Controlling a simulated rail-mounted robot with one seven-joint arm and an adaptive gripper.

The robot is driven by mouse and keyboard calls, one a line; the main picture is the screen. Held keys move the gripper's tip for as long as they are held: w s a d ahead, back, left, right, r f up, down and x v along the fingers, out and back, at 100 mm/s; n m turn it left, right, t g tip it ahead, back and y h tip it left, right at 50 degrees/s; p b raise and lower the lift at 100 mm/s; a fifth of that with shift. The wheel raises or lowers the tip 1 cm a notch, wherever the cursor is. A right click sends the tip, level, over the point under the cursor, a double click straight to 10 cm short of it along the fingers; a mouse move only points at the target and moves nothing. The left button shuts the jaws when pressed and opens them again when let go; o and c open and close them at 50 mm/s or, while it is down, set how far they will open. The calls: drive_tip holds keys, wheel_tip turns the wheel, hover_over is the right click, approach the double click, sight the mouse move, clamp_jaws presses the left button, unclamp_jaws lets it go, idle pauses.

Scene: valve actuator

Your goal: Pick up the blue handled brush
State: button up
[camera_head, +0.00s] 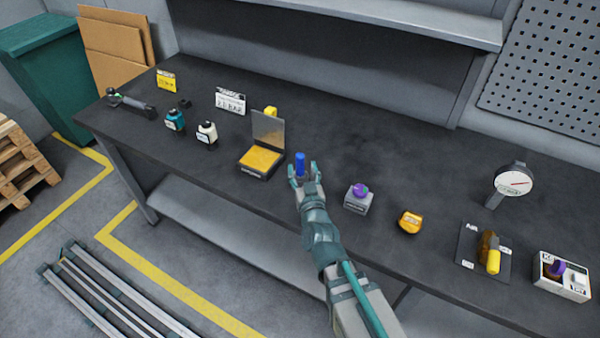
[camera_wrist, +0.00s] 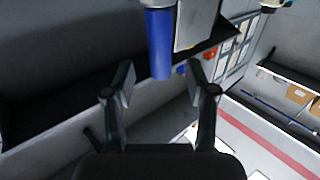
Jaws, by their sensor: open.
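The blue handle (camera_head: 300,160) of the brush stands upright over the dark workbench, just right of an open box with a yellow inside. Its bristle end cannot be made out. My gripper (camera_head: 302,171) is open at the handle, with a fingertip on either side of it in the head view. In the wrist view the blue handle (camera_wrist: 159,45) comes down from the top edge, in line with the gap between the open fingers (camera_wrist: 160,84). No finger visibly touches it there.
The open box (camera_head: 255,174) with a raised lid is close on the left. A grey box (camera_head: 357,203) with a purple knob stands right of my gripper. An orange object (camera_head: 409,221) and a gauge (camera_head: 513,183) stand farther right. Bench behind the handle is clear.

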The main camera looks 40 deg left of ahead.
sight(301, 164)
drive_tip(key=p+x, duration=0.1)
drive_tip(key=x, duration=0.3)
drive_tip(key=shift+w+a, duration=0.15)
drive_tip(key=shift+a, duration=0.05)
drive_tip(key=shift+c, duration=0.3)
clamp_jaws()
